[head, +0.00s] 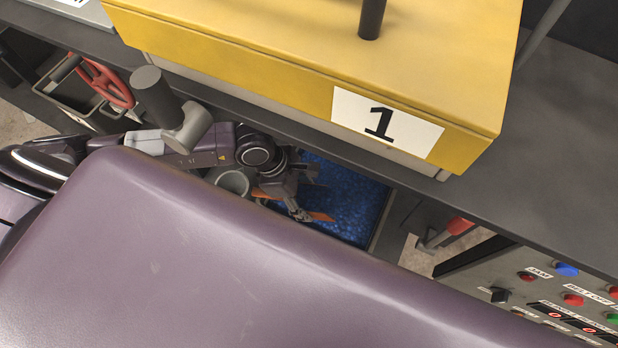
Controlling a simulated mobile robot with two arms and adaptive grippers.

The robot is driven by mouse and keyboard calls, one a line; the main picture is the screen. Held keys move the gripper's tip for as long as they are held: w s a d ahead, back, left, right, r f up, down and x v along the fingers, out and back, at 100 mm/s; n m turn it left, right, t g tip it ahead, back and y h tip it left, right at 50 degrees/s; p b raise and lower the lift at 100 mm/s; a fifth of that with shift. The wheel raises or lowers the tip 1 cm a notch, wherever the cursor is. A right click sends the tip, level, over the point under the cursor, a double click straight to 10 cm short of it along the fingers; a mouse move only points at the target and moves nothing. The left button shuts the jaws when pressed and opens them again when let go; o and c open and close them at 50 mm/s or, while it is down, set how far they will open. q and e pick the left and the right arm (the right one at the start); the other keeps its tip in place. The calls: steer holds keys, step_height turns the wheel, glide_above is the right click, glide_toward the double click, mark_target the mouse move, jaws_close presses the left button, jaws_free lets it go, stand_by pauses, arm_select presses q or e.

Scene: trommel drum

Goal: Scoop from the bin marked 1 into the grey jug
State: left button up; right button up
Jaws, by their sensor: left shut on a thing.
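The number 1 label (386,123) is on the front of a yellow box (300,60) at the top of the head view. Below and behind the grey ledge is an open space with a blue, grainy-looking surface (345,195). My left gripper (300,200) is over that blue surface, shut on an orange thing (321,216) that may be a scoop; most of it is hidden. A grey round-rimmed vessel (233,181), perhaps the jug, shows just left of the gripper, its lower part hidden. My right gripper is not in view.
A grey ledge (460,200) runs under the yellow box, close above my left arm. A control panel (560,300) with buttons is at lower right. A red wheel (104,84) is at upper left. My purple body part covers much of the lower view.

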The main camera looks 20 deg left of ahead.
arm_select(q)
steer(key=s+a+r+p, duration=0.1)
steer(key=s+p, duration=0.1)
steer(key=s, duration=0.4)
steer(key=s+a+r+p, duration=0.1)
steer(key=s+a+p, duration=0.1)
steer(key=s, duration=0.5)
steer(key=s+a+r+h+p, duration=0.1)
steer(key=s+r+p, duration=0.1)
steer(key=s, duration=0.4)
steer(key=shift+s+a+p, duration=0.15)
steer(key=shift+a+p, duration=0.2)
steer(key=shift+p, duration=0.1)
stand_by(0.7)
stand_by(0.6)
